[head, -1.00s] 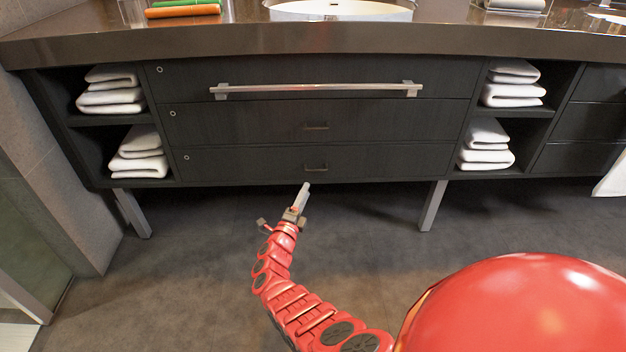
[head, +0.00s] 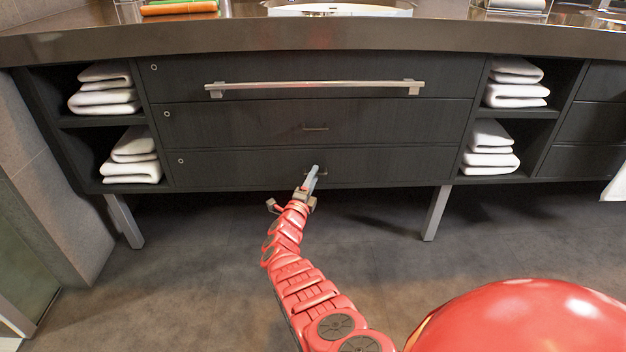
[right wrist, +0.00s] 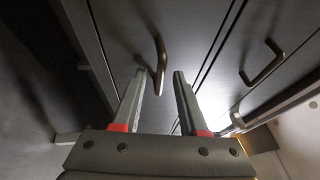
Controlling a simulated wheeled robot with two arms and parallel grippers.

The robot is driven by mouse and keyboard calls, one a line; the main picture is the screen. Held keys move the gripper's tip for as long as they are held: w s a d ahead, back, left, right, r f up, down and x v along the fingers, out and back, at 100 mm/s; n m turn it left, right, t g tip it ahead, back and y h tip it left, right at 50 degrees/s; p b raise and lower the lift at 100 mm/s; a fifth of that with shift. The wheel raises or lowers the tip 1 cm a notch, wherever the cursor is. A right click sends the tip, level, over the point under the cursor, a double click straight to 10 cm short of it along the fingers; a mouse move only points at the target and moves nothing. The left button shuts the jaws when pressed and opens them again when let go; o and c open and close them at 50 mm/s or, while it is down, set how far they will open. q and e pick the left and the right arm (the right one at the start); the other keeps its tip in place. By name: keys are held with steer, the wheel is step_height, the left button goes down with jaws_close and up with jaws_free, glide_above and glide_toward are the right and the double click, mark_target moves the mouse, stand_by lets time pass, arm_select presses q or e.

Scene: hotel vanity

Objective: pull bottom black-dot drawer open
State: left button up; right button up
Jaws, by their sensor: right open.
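The bottom drawer (head: 235,171) is dark and closed, the lowest of three in the central cabinet. A small round mark (head: 181,161) sits at its upper left; its color is hard to tell. My right gripper (head: 315,172) is in front of this drawer, overlapping its small handle in the head view. In the right wrist view, the gripper (right wrist: 159,73) is open, and the drawer's curved metal handle (right wrist: 160,62) shows between and just beyond the fingertips. Whether the fingers touch it cannot be told. My left gripper is not in view.
The middle drawer's handle (head: 316,128) and the top drawer's long bar (head: 315,86) are above. Open shelves with folded towels (head: 132,170) flank the drawers. Metal legs (head: 435,213) support the cabinet. The floor (head: 200,270) in front is clear.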

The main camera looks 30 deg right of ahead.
steer(key=shift+c, duration=0.3)
jaws_close()
stand_by(1.1)
